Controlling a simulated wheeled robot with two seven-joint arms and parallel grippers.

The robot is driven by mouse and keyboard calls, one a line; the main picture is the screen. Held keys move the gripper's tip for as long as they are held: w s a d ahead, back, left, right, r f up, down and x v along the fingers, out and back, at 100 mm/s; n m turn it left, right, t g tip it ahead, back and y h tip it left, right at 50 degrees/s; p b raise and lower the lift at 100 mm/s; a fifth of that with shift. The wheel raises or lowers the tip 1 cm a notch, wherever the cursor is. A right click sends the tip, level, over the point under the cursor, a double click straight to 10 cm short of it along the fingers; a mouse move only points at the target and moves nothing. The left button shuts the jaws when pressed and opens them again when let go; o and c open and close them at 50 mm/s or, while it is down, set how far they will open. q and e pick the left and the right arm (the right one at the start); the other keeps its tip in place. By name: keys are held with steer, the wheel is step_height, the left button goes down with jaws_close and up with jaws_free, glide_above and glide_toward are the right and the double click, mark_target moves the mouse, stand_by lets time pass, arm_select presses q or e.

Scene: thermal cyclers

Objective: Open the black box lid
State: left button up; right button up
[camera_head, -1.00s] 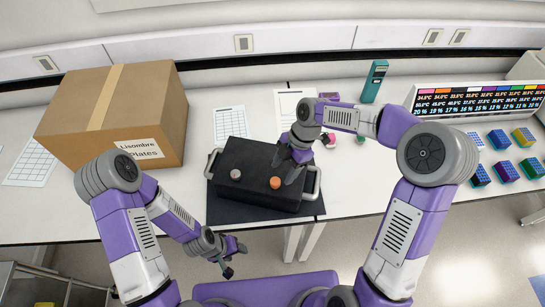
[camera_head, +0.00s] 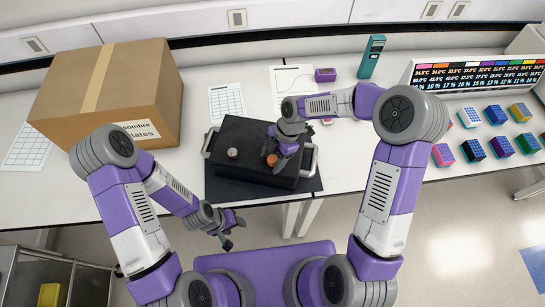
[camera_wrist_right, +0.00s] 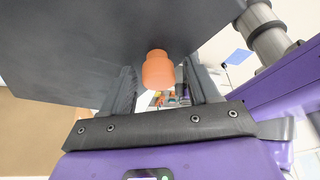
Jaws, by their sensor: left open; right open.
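The black box (camera_head: 250,137) sits closed on a dark mat (camera_head: 214,190) on the bench, with a metal handle at each end. A grey knob (camera_head: 232,153) and an orange knob (camera_head: 272,160) stand on its near side. My right gripper (camera_head: 279,154) is over the right part of the box at the orange knob. In the right wrist view its jaws (camera_wrist_right: 161,75) are open, with the orange knob (camera_wrist_right: 157,70) between the fingers and gaps on both sides. My left gripper (camera_head: 234,233) is open and empty, in front of the bench edge, away from the box.
A large cardboard box (camera_head: 110,95) stands left of the black box. Papers (camera_head: 226,101), a small purple block (camera_head: 325,75) and a teal device (camera_head: 371,57) lie behind. Colourful racks (camera_head: 496,115) and a display (camera_head: 478,74) are at the right.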

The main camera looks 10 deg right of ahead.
jaws_close()
steer(key=shift+w, duration=0.1)
steer(key=shift+w+r+g+p, duration=0.2)
steer(key=shift+r+g+p, duration=0.2)
steer(key=shift+r+p, duration=0.35)
steer(key=r+g+p, duration=0.1)
steer(key=w+r+g+y, duration=0.1)
steer(key=r, duration=0.1)
steer(key=w+d+r+p, duration=0.1)
steer(key=shift+w+r+m+g+y+p, duration=0.15)
steer(key=shift+w+m+g+y+p, duration=0.15)
steer(key=shift+g, duration=0.1)
steer(key=shift+w+d+r+m+g+y, duration=0.15)
steer(key=shift+w+d+r+g+y, duration=0.1)
steer(key=shift+w+r+g, duration=0.45)
steer(key=shift+w+d+r+m+g+y, duration=0.15)
steer(key=shift+w+d+r+g+y, duration=0.1)
steer(key=shift+w+r+g, duration=0.45)
steer(key=shift+r, duration=0.1)
jaws_free()
steer(key=shift+s, duration=0.1)
